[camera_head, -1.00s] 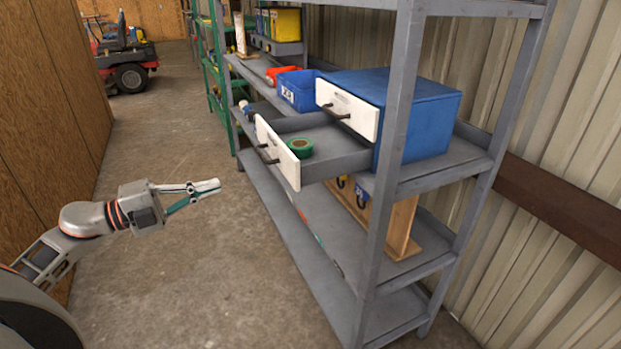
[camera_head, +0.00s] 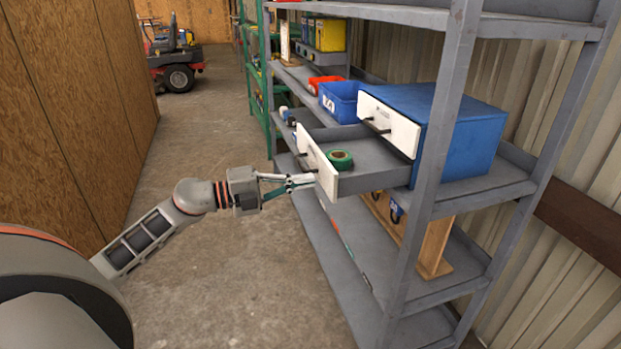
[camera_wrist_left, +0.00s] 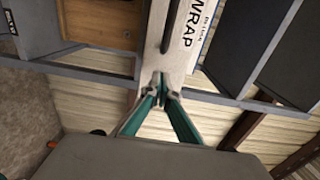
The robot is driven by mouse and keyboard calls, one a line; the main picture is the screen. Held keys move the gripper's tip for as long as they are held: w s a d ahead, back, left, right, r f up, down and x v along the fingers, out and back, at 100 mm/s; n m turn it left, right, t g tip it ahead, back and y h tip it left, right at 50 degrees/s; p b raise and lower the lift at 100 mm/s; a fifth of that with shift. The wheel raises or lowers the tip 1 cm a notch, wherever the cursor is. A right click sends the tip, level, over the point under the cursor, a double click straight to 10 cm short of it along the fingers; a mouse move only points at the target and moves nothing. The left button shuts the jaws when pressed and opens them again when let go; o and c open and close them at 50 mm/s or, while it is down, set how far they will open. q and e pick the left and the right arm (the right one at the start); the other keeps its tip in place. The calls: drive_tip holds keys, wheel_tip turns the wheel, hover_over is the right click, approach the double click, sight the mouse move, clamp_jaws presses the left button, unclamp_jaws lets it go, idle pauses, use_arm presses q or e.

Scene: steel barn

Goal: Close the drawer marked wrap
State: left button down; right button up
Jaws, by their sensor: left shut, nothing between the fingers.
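The drawer marked wrap has a white front (camera_head: 319,165) and stands pulled out of the blue cabinet (camera_head: 470,125) on the grey shelf. A green tape roll (camera_head: 339,159) lies in its grey tray (camera_head: 380,165). The word WRAP shows on its white front in the left wrist view (camera_wrist_left: 187,40). My left gripper (camera_head: 314,179) is shut and empty, its tips at the outer face of this front. In the left wrist view its fingertips (camera_wrist_left: 160,84) meet close to the front; whether they touch cannot be told. My right gripper is out of view.
An upper white drawer front (camera_head: 389,122) sits at the cabinet, above the wrap drawer. A blue bin (camera_head: 342,100) and a red bin (camera_head: 325,83) stand farther along the shelf. A grey shelf post (camera_head: 440,130) rises in front. The concrete aisle (camera_head: 215,130) is clear.

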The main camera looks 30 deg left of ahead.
use_arm(q)
drive_tip(key=shift+x, duration=0.9)
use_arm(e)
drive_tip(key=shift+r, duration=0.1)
